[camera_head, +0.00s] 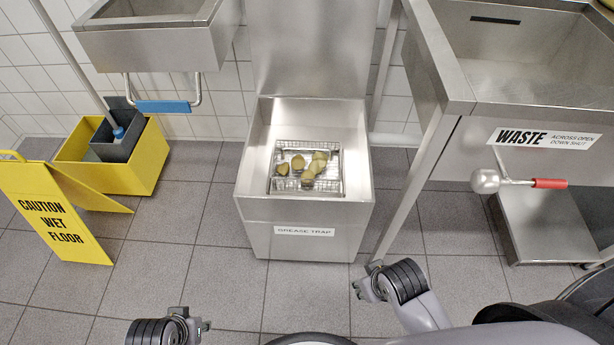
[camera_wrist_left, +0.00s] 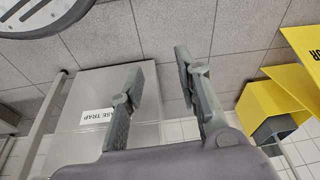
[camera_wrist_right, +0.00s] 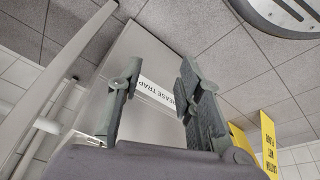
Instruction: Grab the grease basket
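The grease basket (camera_head: 283,183) is a wire mesh basket holding several brownish-yellow lumps. It sits inside the open steel grease trap (camera_head: 254,212), whose lid (camera_head: 307,45) stands up at the back. My right gripper (camera_head: 368,283) is in front of the trap, to its lower right, apart from it. In the right wrist view its fingers (camera_wrist_right: 155,92) are spread and empty. My left gripper (camera_head: 202,327) is near the bottom edge, left of the trap. In the left wrist view its fingers (camera_wrist_left: 162,80) are apart and empty. The basket is hidden in both wrist views.
A yellow wet-floor sign (camera_head: 45,215) and a yellow mop bucket (camera_head: 148,172) stand at the left. A steel sink (camera_head: 155,50) hangs at upper left. A waste sink (camera_head: 465,135) with a red-handled valve (camera_head: 550,183) stands at right. Tiled floor (camera_head: 225,280) before the trap is clear.

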